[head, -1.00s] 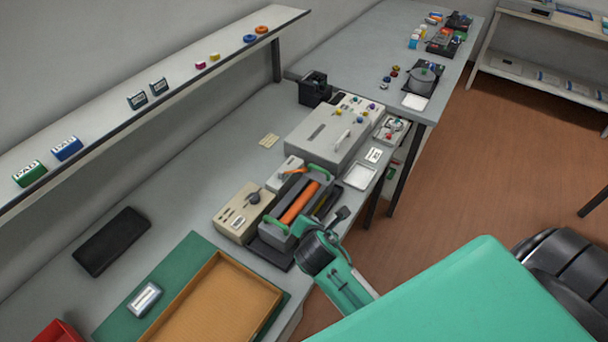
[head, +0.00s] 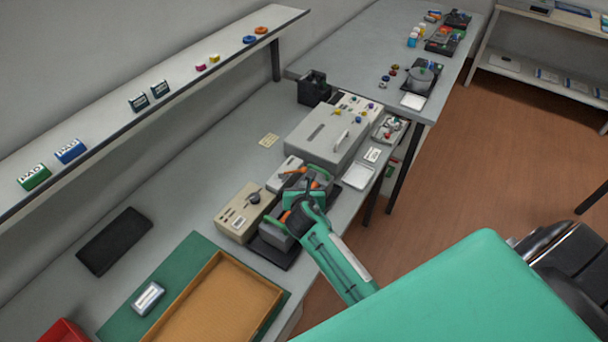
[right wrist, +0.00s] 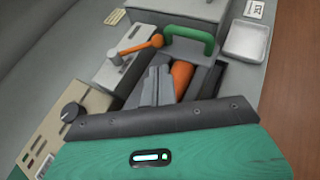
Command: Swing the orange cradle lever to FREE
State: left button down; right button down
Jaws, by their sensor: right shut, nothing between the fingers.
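The orange cradle lever (right wrist: 141,46) is on a small light grey box (right wrist: 115,75) beside the cradle, its round knob pointing right in the right wrist view. The lever also shows in the head view (head: 294,171). In the cradle, an orange roller (right wrist: 182,76) lies partly hidden by my fingers, with a green handle (right wrist: 212,42) at its far end. My right gripper (right wrist: 158,70) is shut and empty, over the cradle and short of the lever; it also shows in the head view (head: 305,192). No FREE marking can be read. My left gripper is out of view.
A beige box with a dark knob (head: 245,210) stands left of the cradle. A large grey machine (head: 325,135) stands behind it, with a white tray (head: 358,176) to the right. A cardboard-coloured tray (head: 220,310) lies in front on a green mat.

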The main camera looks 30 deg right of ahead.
aim_at(303, 172)
jog(key=shift+w+r+p+x, duration=0.1)
jog(key=shift+r+p+x, duration=0.1)
jog(key=shift+x, duration=0.65)
jog(key=shift+w+r+p+x, duration=0.1)
jog(key=shift+p+x, duration=0.15)
jog(key=shift+x, duration=0.65)
jog(key=shift+w+r+p+x, duration=0.1)
jog(key=shift+r+p+x, duration=0.1)
jog(key=shift+x, duration=0.65)
jog(key=shift+s+d, duration=0.1)
